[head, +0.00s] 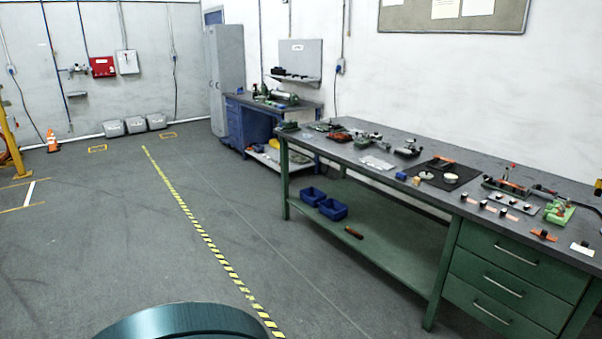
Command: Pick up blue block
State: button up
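A small blue block (401,176) sits on the grey top of the green workbench (343,152), close to its front edge. A small tan block (416,181) is just to its right. The blue block looks very small from here, so its exact shape is hard to tell. My gripper is not in view.
Tools, a black mat (462,172) and small parts cover much of the benchtop. Blue bins (333,209) stand on the lower shelf. Drawers (510,282) fill the bench's right end. Open grey floor (120,230) with a yellow-black stripe (205,238) lies left of the bench.

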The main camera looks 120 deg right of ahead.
aim_at(400, 175)
jog(key=z, duration=4.7)
